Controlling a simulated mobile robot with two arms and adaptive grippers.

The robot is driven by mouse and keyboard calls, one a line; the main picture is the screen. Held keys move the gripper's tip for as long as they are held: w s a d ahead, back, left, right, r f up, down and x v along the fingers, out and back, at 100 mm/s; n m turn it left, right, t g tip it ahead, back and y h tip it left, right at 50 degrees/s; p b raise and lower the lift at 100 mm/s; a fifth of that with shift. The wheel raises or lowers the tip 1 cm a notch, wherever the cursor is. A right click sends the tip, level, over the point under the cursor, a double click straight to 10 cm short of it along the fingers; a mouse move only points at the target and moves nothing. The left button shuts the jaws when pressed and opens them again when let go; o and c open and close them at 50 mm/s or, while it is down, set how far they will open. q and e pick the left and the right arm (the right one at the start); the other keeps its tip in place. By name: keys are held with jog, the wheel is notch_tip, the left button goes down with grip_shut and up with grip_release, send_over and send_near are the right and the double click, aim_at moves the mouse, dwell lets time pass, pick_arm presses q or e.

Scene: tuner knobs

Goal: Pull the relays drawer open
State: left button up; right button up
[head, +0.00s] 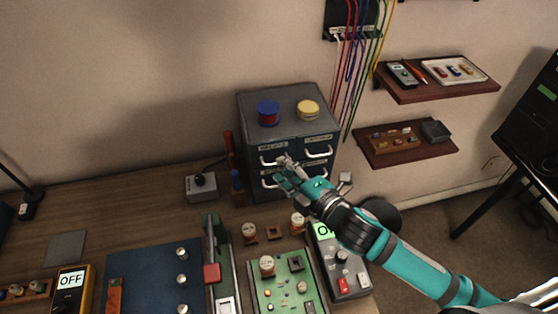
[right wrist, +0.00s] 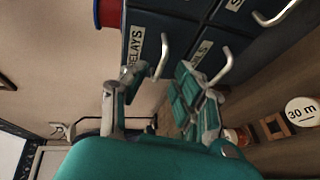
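The grey cabinet (head: 286,127) stands at the back of the bench with two columns of drawers, all looking shut. The relays drawer (right wrist: 140,28) is the upper left one; its label reads "RELAYS" in the right wrist view. Its pale bar handle (right wrist: 161,57) stands out from the front and also shows in the head view (head: 268,162). My right gripper (head: 286,168) is open just in front of this handle. In the right wrist view its fingers (right wrist: 160,88) are spread, with the handle beyond and between the tips. I cannot tell whether they touch it. My left gripper is out of view.
A blue-and-red spool (head: 268,112) and a yellow spool (head: 308,109) sit on the cabinet. A grey switch box (head: 201,186) stands to its left. A green circuit board (head: 280,280) and a grey meter (head: 340,262) lie in front. Cables hang behind right.

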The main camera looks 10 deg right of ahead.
jog(key=shift+x, duration=1.4)
jog(key=shift+c, duration=0.3)
grip_shut()
